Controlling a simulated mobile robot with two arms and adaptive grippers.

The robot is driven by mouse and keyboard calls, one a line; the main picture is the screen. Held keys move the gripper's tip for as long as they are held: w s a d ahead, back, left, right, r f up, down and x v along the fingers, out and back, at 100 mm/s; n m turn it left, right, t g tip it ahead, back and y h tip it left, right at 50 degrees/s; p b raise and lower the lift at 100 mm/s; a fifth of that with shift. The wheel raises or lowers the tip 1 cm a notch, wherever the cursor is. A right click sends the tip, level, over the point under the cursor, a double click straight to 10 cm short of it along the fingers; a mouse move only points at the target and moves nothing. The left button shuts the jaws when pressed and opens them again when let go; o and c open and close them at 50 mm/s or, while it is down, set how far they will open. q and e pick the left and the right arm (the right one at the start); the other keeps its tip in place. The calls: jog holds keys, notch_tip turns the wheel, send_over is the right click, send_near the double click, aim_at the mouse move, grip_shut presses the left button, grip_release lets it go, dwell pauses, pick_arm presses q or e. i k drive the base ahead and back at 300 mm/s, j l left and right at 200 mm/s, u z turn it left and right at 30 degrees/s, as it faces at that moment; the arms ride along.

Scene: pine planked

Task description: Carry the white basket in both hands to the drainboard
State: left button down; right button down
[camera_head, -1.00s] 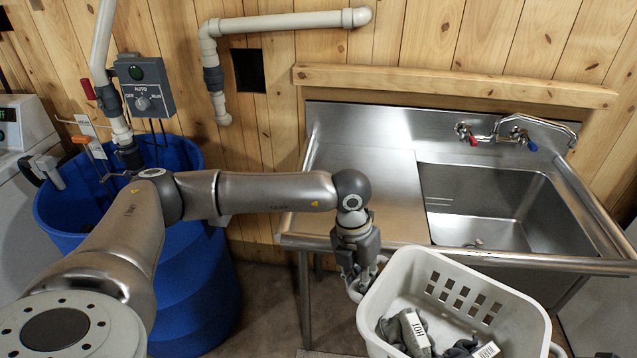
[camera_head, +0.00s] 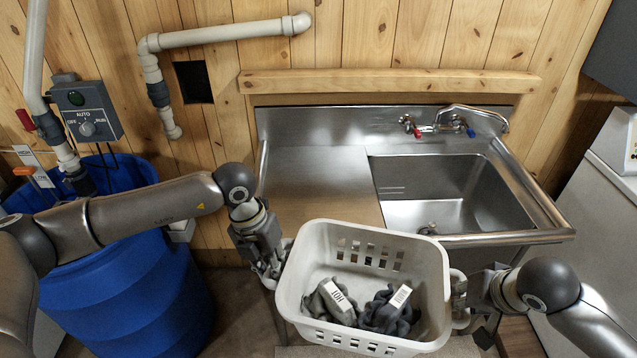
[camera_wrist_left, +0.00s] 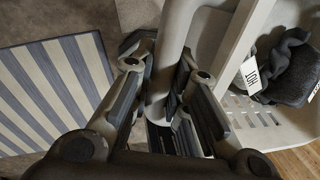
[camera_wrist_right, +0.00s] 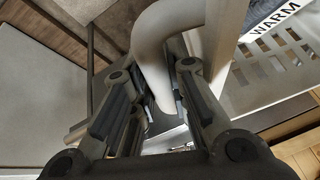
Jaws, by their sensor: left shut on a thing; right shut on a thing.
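The white basket (camera_head: 365,232) is held in front of the sink unit, in the lower middle of the head view. It holds dark grey cloth items (camera_head: 392,312) with white tags, one reading HOT. My left gripper (camera_head: 272,268) is shut on the basket's left handle, which runs between its fingers in the left wrist view (camera_wrist_left: 163,85). My right gripper (camera_head: 460,300) is shut on the right handle, seen between its fingers in the right wrist view (camera_wrist_right: 158,85). The drainboard (camera_head: 315,180) is the flat steel area left of the sink bowl. It is bare, and the basket hides part of its front edge.
The sink bowl (camera_head: 450,195) with its tap (camera_head: 440,125) lies right of the drainboard. A blue barrel (camera_head: 140,290) stands at left, with a grey control box (camera_head: 88,115) above it. A white appliance (camera_head: 600,200) is at right. A striped mat (camera_wrist_left: 55,90) lies on the floor.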

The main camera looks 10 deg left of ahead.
aim_at(317, 195)
jog(key=i+j, duration=0.3)
jog(key=i, duration=0.15)
jog(key=i+j, duration=0.3)
jog(key=i, duration=0.15)
jog(key=i+j, duration=0.3)
jog(key=i, duration=0.2)
